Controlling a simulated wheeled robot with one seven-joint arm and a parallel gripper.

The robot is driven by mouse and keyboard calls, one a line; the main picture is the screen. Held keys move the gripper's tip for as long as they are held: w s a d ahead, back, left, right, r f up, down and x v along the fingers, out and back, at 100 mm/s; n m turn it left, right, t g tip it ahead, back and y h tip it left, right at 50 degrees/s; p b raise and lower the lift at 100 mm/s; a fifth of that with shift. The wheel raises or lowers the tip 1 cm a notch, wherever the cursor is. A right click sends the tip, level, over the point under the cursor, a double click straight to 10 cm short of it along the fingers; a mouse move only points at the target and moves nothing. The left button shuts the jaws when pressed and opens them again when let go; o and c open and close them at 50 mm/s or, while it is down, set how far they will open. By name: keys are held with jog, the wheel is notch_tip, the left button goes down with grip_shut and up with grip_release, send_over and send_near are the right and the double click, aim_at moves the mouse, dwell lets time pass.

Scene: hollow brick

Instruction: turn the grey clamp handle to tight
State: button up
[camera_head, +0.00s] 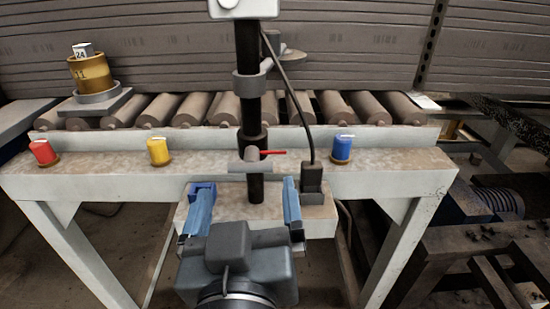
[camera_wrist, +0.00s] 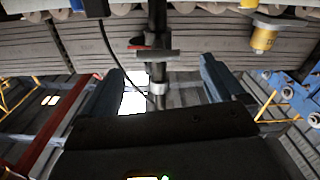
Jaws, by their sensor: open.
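The grey clamp handle (camera_head: 244,167) is a short bar lying crosswise in front of a black upright post (camera_head: 257,187). A thin red pointer (camera_head: 272,152) sticks out to the right just above it. In the wrist view, which looks upside down, the handle (camera_wrist: 150,53) lies crosswise at the post, with the red piece on its left. My gripper (camera_head: 246,186) is open and empty, its blue fingers spread wide to either side of the post, below the handle in the head view. The handle appears beyond the fingertips; whether they touch anything is not clear, but no contact shows.
A black cable (camera_head: 299,90) hangs right of the post into a black box (camera_head: 312,178). Red (camera_head: 43,152), yellow (camera_head: 158,151) and blue (camera_head: 342,147) knobs line the bench (camera_head: 395,171). A brass cylinder (camera_head: 92,74) stands at the left by the rollers.

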aim_at(248, 170)
jog(key=shift+w+r, duration=0.2)
jog(key=w+p, duration=0.1)
jog(key=w, duration=0.6)
jog(key=shift+w+d+p, duration=0.15)
jog(key=shift+w+p, duration=0.05)
jog(key=shift+p, duration=0.2)
jog(key=shift+c, duration=0.2)
jog(key=c, duration=0.8)
